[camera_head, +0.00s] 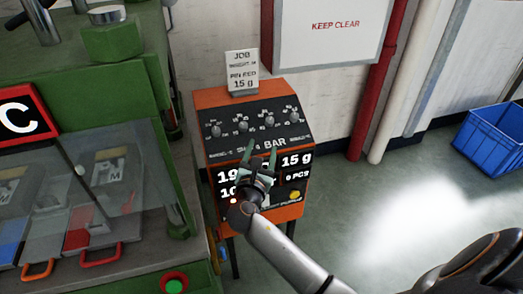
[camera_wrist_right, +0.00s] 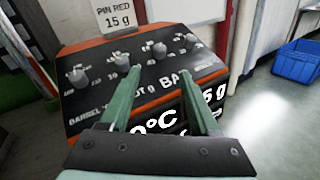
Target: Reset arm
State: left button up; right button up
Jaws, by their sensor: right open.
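My right gripper (camera_head: 260,154) is open, its two green fingers apart with nothing between them. It is in front of the orange and black control box (camera_head: 204,99), over its display. The fingers also show in the right wrist view (camera_wrist_right: 160,100), pointing at the panel with its row of knobs (camera_wrist_right: 158,50). I cannot tell whether the fingertips touch the panel. The display reads "15 g" and "0 PCS" on its right side; the gripper hides part of the rest. My left gripper is not in view.
A job card (camera_head: 241,70) stands on the box. The green machine (camera_head: 105,150) with a clear guard is close on the left. A red pipe (camera_head: 378,80) runs up the wall. A blue crate (camera_head: 492,138) is on the floor at right. Floor between is clear.

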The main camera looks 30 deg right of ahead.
dwell(0.5)
jog(key=s+a+f+m+g+y+p, duration=0.1)
jog(key=s+a+f+m+y, duration=0.1)
jog(key=s+f+m+y, duration=0.3)
jog(key=s+a+f+m+g+y, duration=0.1)
jog(key=s+a+f, duration=0.2)
jog(key=f, duration=0.4)
jog(key=s+a+f+m+g+y+p, duration=0.1)
jog(key=s+a+f+m+y, duration=0.1)
jog(key=s+f+m+y, duration=0.3)
jog(key=s+a+f+m+y, duration=0.1)
jog(key=s+a+f+m, duration=0.1)
jog(key=s+m, duration=0.4)
jog(key=s+a+f+m+y, duration=0.1)
jog(key=s+a+f+m, duration=0.1)
jog(key=s+a+m, duration=0.2)
jog(key=shift+s+f+m+g+y+p, duration=0.3)
jog(key=shift+s+m+g+y+p, duration=0.15)
jog(key=shift+s+m, duration=0.6)
jog(key=shift+s, duration=0.1)
